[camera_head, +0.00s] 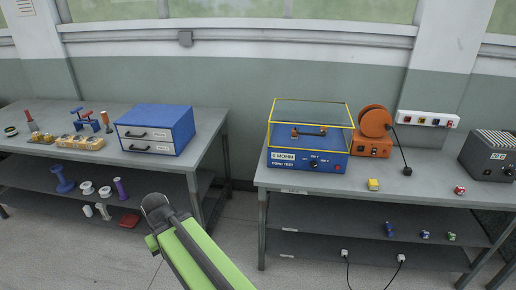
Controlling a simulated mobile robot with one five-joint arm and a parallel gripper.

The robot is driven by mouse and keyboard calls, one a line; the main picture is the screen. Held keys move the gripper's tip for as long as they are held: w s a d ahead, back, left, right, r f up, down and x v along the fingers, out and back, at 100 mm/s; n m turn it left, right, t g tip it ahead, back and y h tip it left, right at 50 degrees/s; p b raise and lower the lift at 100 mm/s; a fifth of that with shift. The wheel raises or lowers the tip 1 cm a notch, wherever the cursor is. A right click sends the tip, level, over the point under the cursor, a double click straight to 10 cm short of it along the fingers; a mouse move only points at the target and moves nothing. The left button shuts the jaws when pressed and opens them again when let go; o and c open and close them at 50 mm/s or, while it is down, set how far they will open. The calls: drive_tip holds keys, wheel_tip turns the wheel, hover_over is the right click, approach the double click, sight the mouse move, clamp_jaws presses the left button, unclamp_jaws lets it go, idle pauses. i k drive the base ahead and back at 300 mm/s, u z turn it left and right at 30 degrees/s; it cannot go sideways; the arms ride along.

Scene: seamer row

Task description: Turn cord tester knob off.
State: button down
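The cord tester (308,164) is a blue box on the right-hand table, with a clear, yellow-edged cover over its top. A dark object with orange ends lies under the cover. The front panel has a white label, small lettering, a small dark knob (312,162) and a red spot to its right. The knob's setting is too small to read. My gripper (156,208) is at lower centre-left at the end of my green arm, in front of the left table and well away from the tester. Its fingers cannot be made out clearly.
An orange reel (375,122) and a power strip (427,119) stand right of the tester. A dark grey box (489,155) is at far right. A blue drawer unit (155,129) stands on the left table. A floor gap separates the tables.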

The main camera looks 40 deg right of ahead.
sight(314, 164)
drive_tip(key=z, duration=1.45)
drive_tip(key=k, duration=0.95)
drive_tip(key=i, duration=0.95)
drive_tip(key=z, duration=0.05)
